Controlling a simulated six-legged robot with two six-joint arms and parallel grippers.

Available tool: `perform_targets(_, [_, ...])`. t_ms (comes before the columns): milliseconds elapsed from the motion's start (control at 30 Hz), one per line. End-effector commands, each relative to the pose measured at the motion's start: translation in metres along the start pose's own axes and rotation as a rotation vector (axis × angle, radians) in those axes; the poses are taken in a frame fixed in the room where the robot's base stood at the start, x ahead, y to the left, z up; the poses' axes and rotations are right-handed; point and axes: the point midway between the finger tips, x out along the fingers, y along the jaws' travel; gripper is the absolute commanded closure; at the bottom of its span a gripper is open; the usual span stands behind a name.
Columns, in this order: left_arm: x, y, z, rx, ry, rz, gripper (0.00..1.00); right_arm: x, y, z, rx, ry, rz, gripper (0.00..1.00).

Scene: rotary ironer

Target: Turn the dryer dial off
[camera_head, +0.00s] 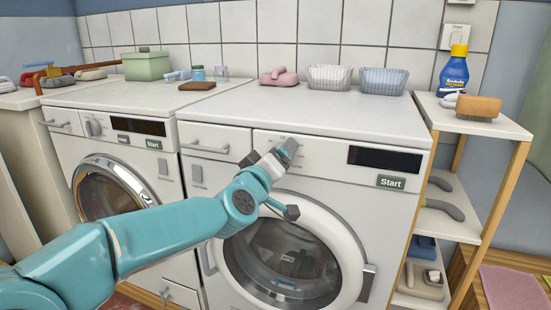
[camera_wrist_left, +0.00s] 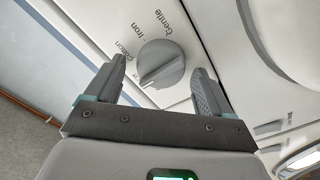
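The round grey dial (camera_wrist_left: 160,64) on a white panel is large in the left wrist view, with a raised ridge across its face and the words cotton, iron and gentle printed around one side. The ridge points down-left in that view, towards a small mark I cannot read. My left gripper (camera_wrist_left: 160,82) is open, with one finger on each side of the dial; I cannot tell whether they touch it. In the head view my left gripper (camera_head: 280,157) is at the front panel of the right-hand machine (camera_head: 335,142) and largely hides the dial. My right gripper is not in view.
Below the panel is a round glass door (camera_head: 285,262). A dark display (camera_head: 385,159) and a Start button (camera_head: 391,182) are to the right. A second machine (camera_head: 115,150) with its own dial (camera_head: 93,127) stands left. A shelf (camera_head: 475,122) stands right.

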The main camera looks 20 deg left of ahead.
Motion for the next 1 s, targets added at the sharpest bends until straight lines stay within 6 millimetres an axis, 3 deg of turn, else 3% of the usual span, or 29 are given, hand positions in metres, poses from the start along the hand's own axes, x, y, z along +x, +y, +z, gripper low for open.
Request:
perform_targets(367, [-0.009, 0.001, -0.001, 0.001, 0.002, 0.001, 0.19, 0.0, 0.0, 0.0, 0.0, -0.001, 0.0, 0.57])
perform_targets(467, [-0.026, 0.001, -0.002, 0.0, 0.002, 0.001, 0.19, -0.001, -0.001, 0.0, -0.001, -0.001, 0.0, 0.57])
perform_targets(800, [-0.116, 0.002, -0.002, 0.0, 0.001, 0.002, 0.19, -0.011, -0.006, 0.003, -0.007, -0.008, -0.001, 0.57])
perform_targets(1000, [-0.151, 0.002, -0.002, 0.001, 0.001, 0.001, 0.19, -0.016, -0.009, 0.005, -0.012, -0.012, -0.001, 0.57])
